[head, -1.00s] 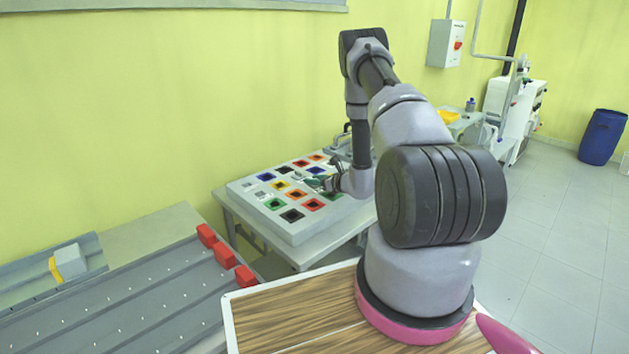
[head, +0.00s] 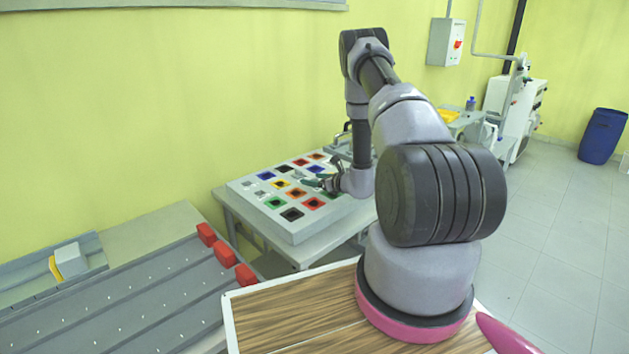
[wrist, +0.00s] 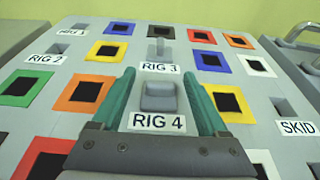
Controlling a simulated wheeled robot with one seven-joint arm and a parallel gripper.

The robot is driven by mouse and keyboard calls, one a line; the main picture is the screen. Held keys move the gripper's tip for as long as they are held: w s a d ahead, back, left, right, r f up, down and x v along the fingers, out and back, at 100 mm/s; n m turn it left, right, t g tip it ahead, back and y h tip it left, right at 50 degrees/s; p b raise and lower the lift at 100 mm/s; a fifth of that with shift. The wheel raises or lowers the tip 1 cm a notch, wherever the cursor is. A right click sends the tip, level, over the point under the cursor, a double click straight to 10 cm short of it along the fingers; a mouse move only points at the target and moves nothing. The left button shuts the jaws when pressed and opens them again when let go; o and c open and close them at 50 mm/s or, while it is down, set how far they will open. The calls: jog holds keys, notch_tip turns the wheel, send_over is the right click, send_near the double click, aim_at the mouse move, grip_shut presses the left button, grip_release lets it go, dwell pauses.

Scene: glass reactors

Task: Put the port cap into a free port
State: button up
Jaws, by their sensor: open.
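My gripper (wrist: 163,105) is open, with its two teal fingers apart on either side of the RIG 4 place. Between them, at the RIG 4 label (wrist: 157,122), is a grey block-like piece (wrist: 158,98); I cannot tell whether it is the port cap or a bare port. A narrow grey piece (wrist: 160,47) stands at RIG 3. The SKID port (wrist: 286,108) at the right shows as a dark recess. RIG 1 (wrist: 78,28) and RIG 2 (wrist: 55,48) show small grey ports at the upper left. In the head view my gripper (head: 322,182) is over the panel.
The sloped grey panel (head: 258,213) carries several coloured square frames with black centres around the ports. A metal handle (wrist: 305,32) is past the panel's right edge. A grey rail bench (head: 130,300) with red end blocks (head: 224,254) stands at the left.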

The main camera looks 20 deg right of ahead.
jog(key=v, duration=1)
jog(key=shift+s+d, duration=0.2)
jog(key=shift+s, duration=0.1)
jog(key=shift+r, duration=0.1)
notch_tip(320, 180, up, 8)
dwell(0.4)
